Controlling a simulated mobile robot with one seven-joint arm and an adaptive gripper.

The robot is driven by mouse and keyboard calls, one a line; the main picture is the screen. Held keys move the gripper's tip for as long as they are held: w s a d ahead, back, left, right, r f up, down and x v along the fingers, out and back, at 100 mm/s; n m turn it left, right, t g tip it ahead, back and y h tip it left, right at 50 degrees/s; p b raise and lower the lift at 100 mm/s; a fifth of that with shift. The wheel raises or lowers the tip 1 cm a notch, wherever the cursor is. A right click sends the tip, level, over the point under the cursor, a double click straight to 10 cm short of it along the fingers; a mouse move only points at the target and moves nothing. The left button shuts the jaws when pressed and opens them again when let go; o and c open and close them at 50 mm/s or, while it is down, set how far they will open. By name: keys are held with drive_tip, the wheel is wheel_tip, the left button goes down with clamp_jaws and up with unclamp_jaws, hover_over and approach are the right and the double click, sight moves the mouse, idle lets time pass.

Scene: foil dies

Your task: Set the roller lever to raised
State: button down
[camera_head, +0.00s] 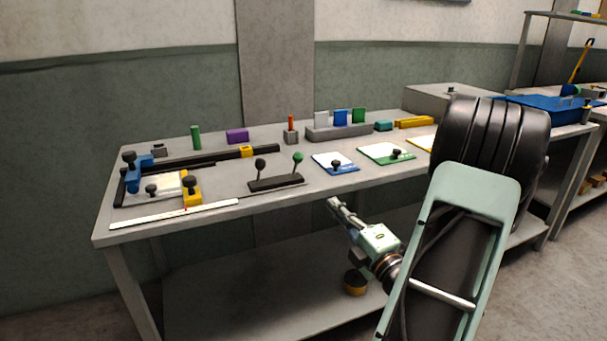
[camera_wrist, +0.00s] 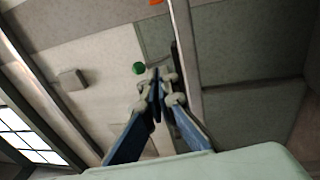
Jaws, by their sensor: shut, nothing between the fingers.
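A black lever base (camera_head: 276,184) sits near the front of the workbench. Two levers rise from it, one with a black knob (camera_head: 260,163) at left and one with a green knob (camera_head: 298,157) at right. Both stand roughly upright; I cannot tell which is the roller lever. My gripper (camera_head: 333,204) is in front of the bench's front edge, right of and nearer than the lever base, apart from it. It is shut and empty. In the wrist view my gripper's fingertips (camera_wrist: 158,78) are together, with a round green thing (camera_wrist: 138,68), probably the green knob, just left of them.
A grey block holding an orange peg (camera_head: 291,122) stands behind.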

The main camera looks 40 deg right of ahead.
sight(301, 160)
drive_tip(key=shift+n+t+y, duration=0.6)
drive_tip(key=shift+t+y, duration=0.1)
drive_tip(key=shift+t, duration=0.1)
drive_tip(key=s+a+r, duration=0.1)
drive_tip(key=s+r, duration=0.1)
drive_tip(key=s, duration=0.1)
drive_tip(key=shift+a+r, duration=0.1)
drive_tip(key=shift+a, duration=0.3)
drive_tip(key=x, duration=1.4)
drive_tip(key=shift+r, duration=0.15)
drive_tip(key=shift+w+d+r+g+p, duration=0.1)
drive_tip(key=shift+w+r+g+p, duration=0.15)
drive_tip(key=shift+g+p, duration=0.15)
